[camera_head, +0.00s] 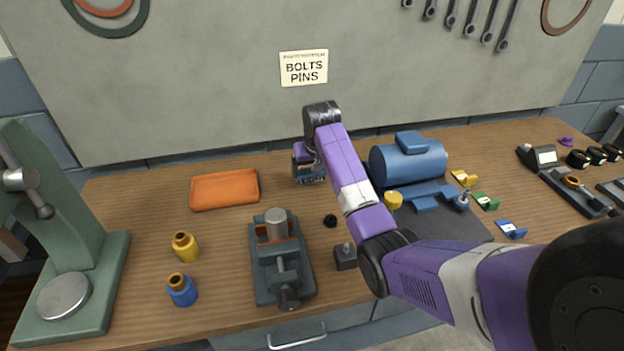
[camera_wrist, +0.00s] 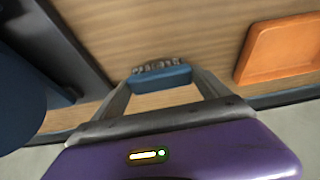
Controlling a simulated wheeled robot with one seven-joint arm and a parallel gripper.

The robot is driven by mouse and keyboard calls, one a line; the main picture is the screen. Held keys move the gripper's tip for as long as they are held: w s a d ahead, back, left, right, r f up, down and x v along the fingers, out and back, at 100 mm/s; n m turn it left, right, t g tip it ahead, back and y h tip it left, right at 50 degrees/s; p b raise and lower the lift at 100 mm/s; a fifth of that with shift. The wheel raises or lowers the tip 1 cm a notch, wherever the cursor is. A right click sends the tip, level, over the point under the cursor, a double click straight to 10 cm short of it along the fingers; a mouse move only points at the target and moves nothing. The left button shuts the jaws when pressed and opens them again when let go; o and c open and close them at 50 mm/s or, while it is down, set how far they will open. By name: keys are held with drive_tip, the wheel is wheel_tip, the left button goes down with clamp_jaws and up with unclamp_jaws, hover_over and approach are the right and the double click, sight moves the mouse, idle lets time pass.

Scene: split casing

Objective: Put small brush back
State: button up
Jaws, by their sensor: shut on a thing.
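The small brush is a blue block with a row of grey bristles (camera_wrist: 160,78), seen between the two fingertips in the wrist view. My gripper (camera_head: 309,173) is shut on it near the back of the bench, between the orange tray and the blue motor casing. In the head view the brush (camera_head: 312,180) shows as a bit of blue under the purple gripper body, partly hidden by it. I cannot tell whether its underside touches the wood. The orange tray (camera_head: 224,189) looks empty and also shows at the right of the wrist view (camera_wrist: 283,50).
The blue casing (camera_head: 408,162) stands on a dark mat (camera_head: 455,228) to the right. A grey vise (camera_head: 280,260), a yellow bottle (camera_head: 186,247) and a blue bottle (camera_head: 181,290) are in front. A back wall (camera_head: 220,90) rises behind. Bare wood lies around the tray.

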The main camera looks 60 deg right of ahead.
sight(312, 178)
drive_tip(key=shift+f, duration=2)
drive_tip(key=shift+f, duration=0.1)
drive_tip(key=o, duration=1.1)
drive_tip(key=shift+o, duration=0.2)
drive_tip(key=v, duration=1.2)
drive_tip(key=shift+w+d, duration=0.1)
